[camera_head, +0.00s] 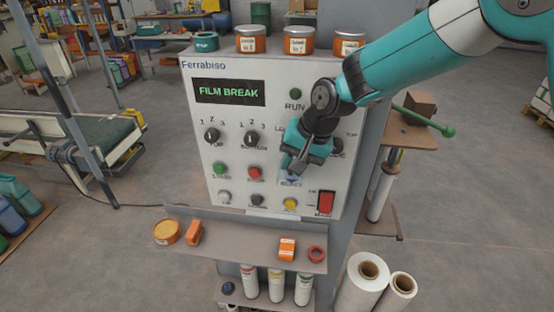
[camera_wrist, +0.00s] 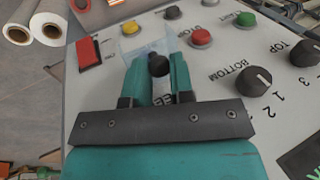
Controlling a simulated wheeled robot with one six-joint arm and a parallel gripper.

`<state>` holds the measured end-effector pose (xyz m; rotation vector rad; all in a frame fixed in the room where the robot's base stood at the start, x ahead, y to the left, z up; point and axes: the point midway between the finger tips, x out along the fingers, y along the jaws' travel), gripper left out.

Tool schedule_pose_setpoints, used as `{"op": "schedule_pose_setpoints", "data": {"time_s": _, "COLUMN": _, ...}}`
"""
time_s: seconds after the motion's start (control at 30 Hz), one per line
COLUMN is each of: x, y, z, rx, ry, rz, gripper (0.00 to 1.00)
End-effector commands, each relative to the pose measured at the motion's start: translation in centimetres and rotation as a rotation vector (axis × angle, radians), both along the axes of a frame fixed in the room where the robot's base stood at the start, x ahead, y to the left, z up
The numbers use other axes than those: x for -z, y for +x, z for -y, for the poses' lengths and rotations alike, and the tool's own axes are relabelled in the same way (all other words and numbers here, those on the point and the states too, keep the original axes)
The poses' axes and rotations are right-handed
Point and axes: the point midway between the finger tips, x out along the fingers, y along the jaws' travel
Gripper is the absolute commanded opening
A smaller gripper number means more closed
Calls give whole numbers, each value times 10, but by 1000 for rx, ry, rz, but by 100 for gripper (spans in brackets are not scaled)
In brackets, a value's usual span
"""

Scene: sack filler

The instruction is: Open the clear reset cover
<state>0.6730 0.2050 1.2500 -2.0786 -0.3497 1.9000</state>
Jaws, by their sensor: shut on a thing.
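The clear reset cover (camera_head: 291,178) is a small, bluish see-through piece on the lower right of the white control panel (camera_head: 225,140). It also shows in the wrist view (camera_wrist: 152,46), just past the fingertips. My gripper (camera_head: 296,166) reaches the panel from the upper right. In the wrist view my gripper (camera_wrist: 158,75) has its teal fingers on either side of a small dark round knob (camera_wrist: 158,65) at the cover, and is shut on it. The fingers hide part of the cover, so I cannot tell how far it is lifted.
Near the cover are a red button (camera_head: 254,172), a yellow button (camera_head: 290,204) and a red rocker switch (camera_head: 326,202). The display (camera_head: 230,92) reads FILM BREAK. A shelf (camera_head: 240,240) with tape rolls juts out below. Tins (camera_head: 299,41) stand on top.

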Motion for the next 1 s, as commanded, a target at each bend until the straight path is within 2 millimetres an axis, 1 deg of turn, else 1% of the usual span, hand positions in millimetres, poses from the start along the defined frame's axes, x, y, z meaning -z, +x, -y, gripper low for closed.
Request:
{"op": "schedule_pose_setpoints", "data": {"time_s": 0.2, "x": -2, "y": 3, "z": 9, "rx": 12, "ry": 9, "rz": -25, "gripper": 0}}
{"op": "schedule_pose_setpoints", "data": {"time_s": 0.57, "x": -2, "y": 4, "z": 12, "rx": 14, "ry": 9, "rz": -26, "gripper": 0}}
{"op": "schedule_pose_setpoints", "data": {"time_s": 0.6, "x": -1, "y": 4, "z": 12, "rx": 14, "ry": 8, "rz": -26, "gripper": 31}}
{"op": "schedule_pose_setpoints", "data": {"time_s": 0.87, "x": -1, "y": 4, "z": 13, "rx": 16, "ry": 6, "rz": -27, "gripper": 31}}
{"op": "schedule_pose_setpoints", "data": {"time_s": 1.0, "x": -8, "y": 4, "z": 16, "rx": 17, "ry": 7, "rz": -25, "gripper": 31}}
